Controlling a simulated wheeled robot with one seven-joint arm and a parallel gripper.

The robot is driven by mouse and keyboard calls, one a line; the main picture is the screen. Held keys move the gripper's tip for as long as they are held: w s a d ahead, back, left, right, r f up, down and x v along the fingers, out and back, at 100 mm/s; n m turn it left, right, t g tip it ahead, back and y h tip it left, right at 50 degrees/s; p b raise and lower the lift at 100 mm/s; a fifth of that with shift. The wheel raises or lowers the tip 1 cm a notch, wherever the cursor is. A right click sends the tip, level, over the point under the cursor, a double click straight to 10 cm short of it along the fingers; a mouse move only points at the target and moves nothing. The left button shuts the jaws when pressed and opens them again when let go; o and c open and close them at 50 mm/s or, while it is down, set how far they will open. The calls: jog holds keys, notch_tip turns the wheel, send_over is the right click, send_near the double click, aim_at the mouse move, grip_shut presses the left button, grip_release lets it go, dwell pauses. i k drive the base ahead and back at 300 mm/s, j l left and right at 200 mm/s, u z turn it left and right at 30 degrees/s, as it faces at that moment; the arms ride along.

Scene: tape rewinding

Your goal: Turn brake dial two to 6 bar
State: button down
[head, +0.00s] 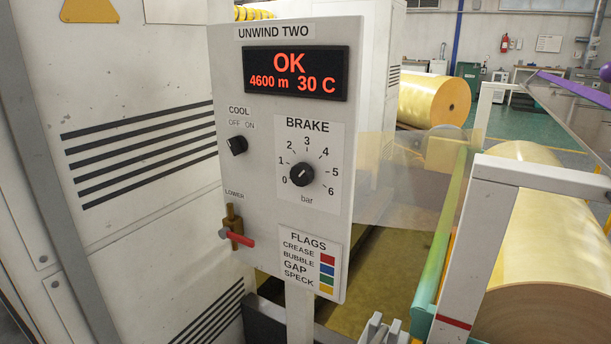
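The brake dial (302,174) is a round black knob on the grey panel headed UNWIND TWO (230,140). Its scale runs from 0 at lower left, over 3 at the top, to 6 at lower right, marked in bar. The knob's pointer is too small to read surely. Nothing touches the dial. Small grey upright parts (384,329) at the bottom edge may be the tips of my gripper; they are low and well apart from the dial, and their opening is not clear.
A white frame (470,240) and a large yellow roll (545,245) stand at right. The space before the dial looks clear.

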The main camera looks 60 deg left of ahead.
aim_at(302, 174)
jog(key=u, duration=2.65)
jog(key=j+u, duration=0.25)
jog(key=j, duration=0.1)
